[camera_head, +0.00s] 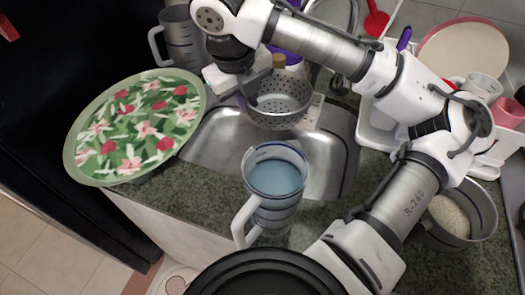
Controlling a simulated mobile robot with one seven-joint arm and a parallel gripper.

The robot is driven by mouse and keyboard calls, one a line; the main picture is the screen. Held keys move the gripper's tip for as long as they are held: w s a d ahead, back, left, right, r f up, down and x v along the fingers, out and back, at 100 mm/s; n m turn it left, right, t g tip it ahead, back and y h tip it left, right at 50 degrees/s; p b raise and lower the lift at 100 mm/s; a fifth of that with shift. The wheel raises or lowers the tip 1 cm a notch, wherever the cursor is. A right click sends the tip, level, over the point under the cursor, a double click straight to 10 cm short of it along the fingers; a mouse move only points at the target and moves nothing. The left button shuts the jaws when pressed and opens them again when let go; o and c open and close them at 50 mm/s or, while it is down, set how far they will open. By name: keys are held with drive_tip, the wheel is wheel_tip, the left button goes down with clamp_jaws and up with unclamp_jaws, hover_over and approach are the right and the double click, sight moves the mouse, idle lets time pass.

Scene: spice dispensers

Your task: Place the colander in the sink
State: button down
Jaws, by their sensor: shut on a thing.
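The colander (278,106) is a grey metal bowl with many small holes. It is at the back of the steel sink (215,140), over the basin's rear edge; I cannot tell whether it touches the sink or hangs above it. My gripper (248,92) is shut on the colander's left rim. The fingertips are partly hidden by my wrist and the rim. The front middle of the basin is hidden behind a pitcher.
A pitcher of bluish liquid (275,185) stands at the sink's front edge. A large floral plate (135,125) overlaps the left side. A metal jug (182,42) stands back left. A pot of white grains (452,212) and a dish rack (375,125) are right. The basin's left part is clear.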

drive_tip(key=s+x, duration=0.1)
drive_tip(key=x, duration=0.5)
drive_tip(key=s+a+x, duration=0.1)
drive_tip(key=x, duration=0.6)
drive_tip(key=s+a+f+x, duration=0.1)
drive_tip(key=s+x, duration=0.1)
drive_tip(key=x, duration=0.4)
drive_tip(key=shift+w+f+p, duration=0.1)
drive_tip(key=shift+f+p, duration=0.05)
drive_tip(key=shift+p, duration=0.15)
drive_tip(key=c, duration=1.8)
unclamp_jaws()
drive_tip(key=shift+f, duration=0.1)
drive_tip(key=shift+c, duration=0.2)
drive_tip(key=o, duration=0.4)
drive_tip(key=v, duration=1.2)
drive_tip(key=shift+b, duration=0.35)
